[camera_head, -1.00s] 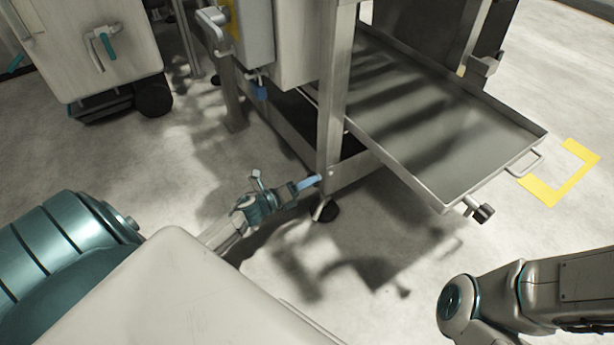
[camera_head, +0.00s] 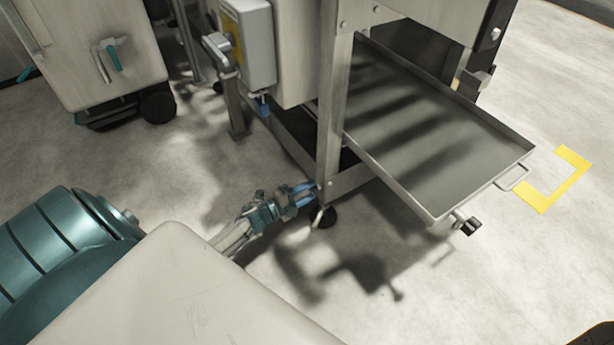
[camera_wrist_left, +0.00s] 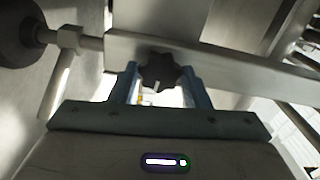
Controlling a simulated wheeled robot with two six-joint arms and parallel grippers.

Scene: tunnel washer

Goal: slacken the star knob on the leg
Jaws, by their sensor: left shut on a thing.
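The star knob (camera_wrist_left: 160,71) is black and lobed, and shows in the left wrist view against a pale metal leg (camera_wrist_left: 220,64). My left gripper (camera_wrist_left: 161,80) has its two blue fingers on either side of the knob and is shut on it. In the head view my left gripper (camera_head: 303,193) reaches in low against the steel leg (camera_head: 329,120) near its foot; the knob itself is hidden there. My right gripper is not in view.
A wheeled cabinet (camera_head: 85,50) stands at the upper left. A black round foot (camera_wrist_left: 18,38) shows beside the leg. The floor in front is mostly clear.

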